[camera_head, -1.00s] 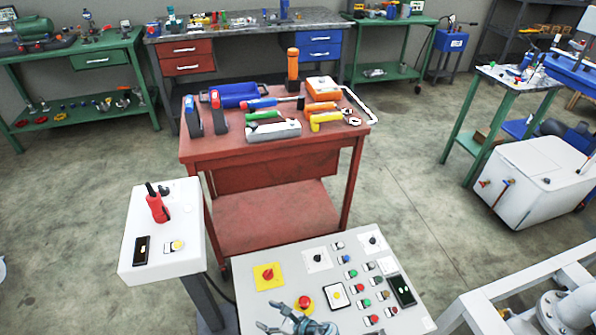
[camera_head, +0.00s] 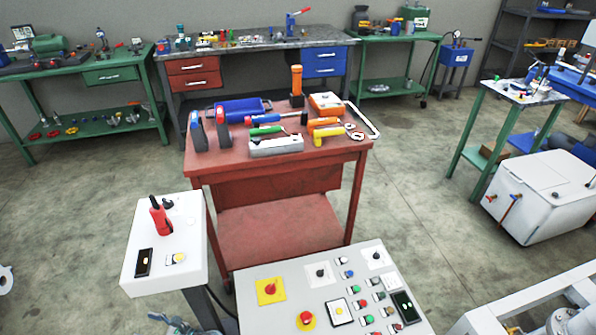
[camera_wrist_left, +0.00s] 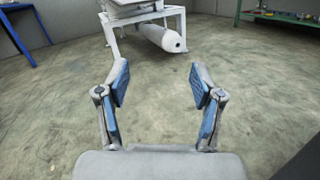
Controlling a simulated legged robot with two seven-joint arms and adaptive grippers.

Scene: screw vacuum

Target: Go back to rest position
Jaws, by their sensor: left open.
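My left gripper (camera_wrist_left: 158,84) is open in the left wrist view, its two blue-padded fingers apart with only bare floor between them. In the head view, a small part of a gripper, apparently my left one (camera_head: 178,326), shows at the bottom edge, left of the control panel (camera_head: 255,318) and below the white pedestal box (camera_head: 195,228). It is apart from the panel's buttons there. My right gripper is in neither view.
A red tool cart (camera_head: 278,180) stands beyond the panel. A white cabinet (camera_head: 545,195) and a white frame (camera_head: 510,305) are at the right. The wrist view shows a white frame with a cylinder (camera_wrist_left: 160,37) and open floor before it.

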